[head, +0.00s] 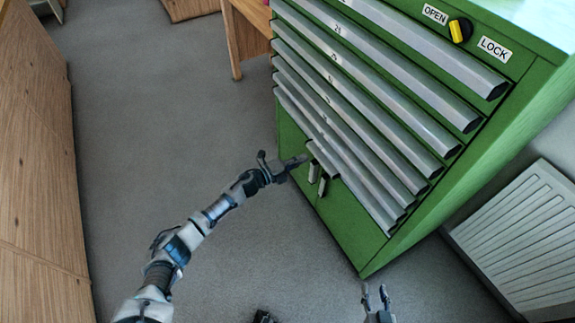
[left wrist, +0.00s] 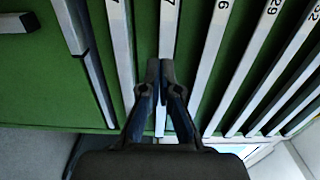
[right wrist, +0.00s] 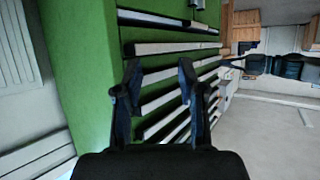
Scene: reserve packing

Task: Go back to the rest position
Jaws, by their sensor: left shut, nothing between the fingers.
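My left gripper (head: 302,159) is shut and empty in front of the lower left part of a green drawer cabinet (head: 345,222). In the left wrist view its fingertips (left wrist: 160,68) meet in front of a grey drawer handle; whether they touch it I cannot tell. My right gripper (head: 374,293) is low at the bottom edge of the head view, in front of the cabinet's lower corner. In the right wrist view its fingers (right wrist: 160,76) are apart with nothing between them.
A yellow knob (head: 460,30) sits between OPEN and LOCK labels. A white radiator (head: 520,240) stands right, wooden furniture (head: 40,180) left. Grey floor (head: 150,110) between is clear.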

